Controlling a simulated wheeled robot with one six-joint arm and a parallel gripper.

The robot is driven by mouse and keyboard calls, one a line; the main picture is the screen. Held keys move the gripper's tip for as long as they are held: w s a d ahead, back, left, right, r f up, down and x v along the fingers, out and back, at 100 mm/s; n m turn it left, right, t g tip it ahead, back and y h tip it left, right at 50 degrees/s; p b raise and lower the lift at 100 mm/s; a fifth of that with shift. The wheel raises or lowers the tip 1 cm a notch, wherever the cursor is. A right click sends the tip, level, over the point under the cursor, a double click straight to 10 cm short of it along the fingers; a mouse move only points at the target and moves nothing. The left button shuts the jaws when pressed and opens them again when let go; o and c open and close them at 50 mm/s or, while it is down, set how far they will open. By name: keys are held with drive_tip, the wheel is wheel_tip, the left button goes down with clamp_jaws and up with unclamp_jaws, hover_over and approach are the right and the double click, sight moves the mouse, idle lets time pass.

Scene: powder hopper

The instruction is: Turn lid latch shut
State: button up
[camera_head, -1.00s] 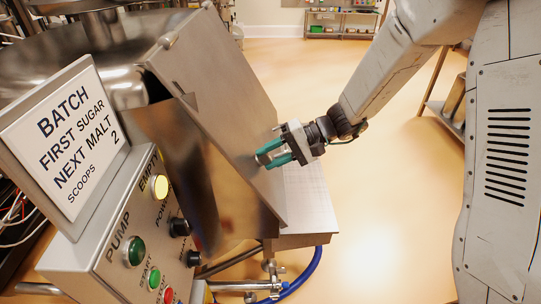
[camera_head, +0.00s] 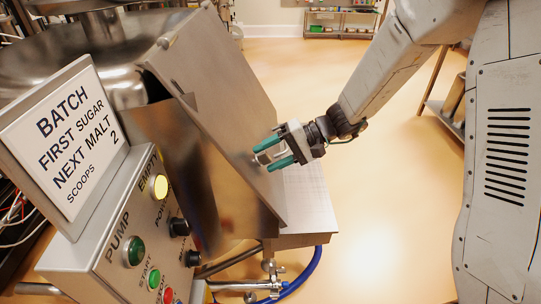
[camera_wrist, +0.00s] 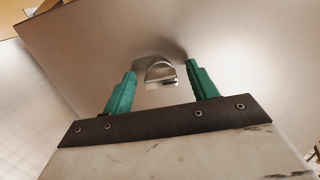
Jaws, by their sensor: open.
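The hopper lid (camera_head: 215,105) is a flat steel plate that stands tilted over the steel hopper. The lid latch (camera_wrist: 160,75) is a small rounded metal knob on the lid's face in the wrist view. In the head view the latch (camera_head: 262,158) is small and partly hidden by my fingers. My gripper (camera_head: 272,153) is open at the lid's face, with its green fingers spread. In the wrist view my gripper (camera_wrist: 162,88) has one finger on each side of the latch, with gaps to both. I cannot tell whether the fingertips touch the lid.
A control box (camera_head: 130,240) with buttons and a lit yellow lamp stands at front left. A batch sign (camera_head: 62,140) is mounted on it. A steel ledge (camera_head: 308,195) juts out below the lid. A blue hose (camera_head: 305,275) hangs beneath.

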drive_tip(key=v, duration=0.7)
drive_tip(key=shift+d+r, duration=0.2)
drive_tip(key=shift+d, duration=0.15)
drive_tip(key=s+d+r+h, duration=0.3)
drive_tip(key=s+d+h, duration=0.1)
drive_tip(key=s, duration=0.5)
drive_tip(key=s+d+r+t+h, duration=0.1)
drive_tip(key=s+d+r+h, duration=0.3)
drive_tip(key=s, duration=0.5)
drive_tip(key=s+d+r+t+h, duration=0.1)
drive_tip(key=s+d+r+h, duration=0.3)
drive_tip(key=s+d, duration=0.3)
drive_tip(key=shift+s+d+h, duration=0.3)
drive_tip(key=shift+s+d, duration=0.05)
drive_tip(key=shift+s, duration=0.75)
drive_tip(key=shift+r, duration=0.1)
